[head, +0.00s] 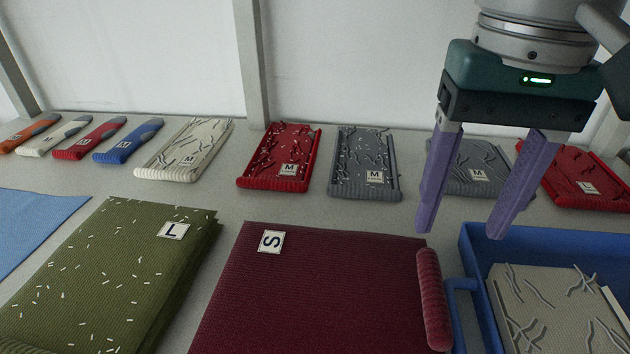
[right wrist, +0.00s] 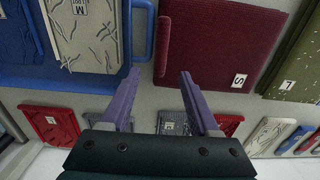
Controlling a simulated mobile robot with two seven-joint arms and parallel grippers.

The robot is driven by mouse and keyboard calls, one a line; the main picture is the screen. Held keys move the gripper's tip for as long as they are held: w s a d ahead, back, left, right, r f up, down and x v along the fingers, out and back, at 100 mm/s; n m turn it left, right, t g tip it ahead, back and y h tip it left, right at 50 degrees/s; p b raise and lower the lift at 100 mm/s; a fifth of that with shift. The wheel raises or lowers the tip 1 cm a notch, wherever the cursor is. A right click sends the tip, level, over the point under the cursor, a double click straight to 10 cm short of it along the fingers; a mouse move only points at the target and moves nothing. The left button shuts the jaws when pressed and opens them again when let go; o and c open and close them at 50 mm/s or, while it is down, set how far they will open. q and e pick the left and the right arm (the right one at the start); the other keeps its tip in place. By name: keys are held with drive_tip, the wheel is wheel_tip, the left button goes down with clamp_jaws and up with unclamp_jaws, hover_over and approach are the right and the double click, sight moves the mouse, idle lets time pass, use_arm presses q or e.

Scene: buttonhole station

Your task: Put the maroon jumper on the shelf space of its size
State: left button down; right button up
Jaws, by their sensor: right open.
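The maroon jumper (head: 330,300) lies folded flat on the grey table at the front centre of the head view. Its white label (head: 271,241) reads S, turned sideways. A thick ribbed roll (head: 433,300) runs along its right edge. In the right wrist view the jumper (right wrist: 215,40) is at the top, beyond the fingers. My right gripper (head: 461,232) is open and empty, above the table near the jumper's right back corner; it also shows in the right wrist view (right wrist: 160,74). My left gripper is out of view. No shelf space marked S can be made out.
A blue tray (head: 467,238) holding a patterned beige-grey garment (head: 550,310) stands right of the jumper. An olive garment (head: 110,270) marked L lies left. Behind is a row including a red piece (head: 285,150) and a grey piece (head: 362,150), both marked M.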

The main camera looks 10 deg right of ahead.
sight(437, 288)
wheel_tip(437, 288, down, 4)
drive_tip(key=shift+s+r, duration=0.1)
drive_tip(key=shift+r, duration=0.15)
drive_tip(key=f, duration=0.3)
drive_tip(key=f+p, duration=0.1)
drive_tip(key=shift+s+a+f, duration=0.2)
drive_tip(key=shift+s+f, duration=0.05)
drive_tip(key=shift+s, duration=0.15)
drive_tip(key=shift+f, duration=0.35)
drive_tip(key=shift+c, duration=0.2)
clamp_jaws()
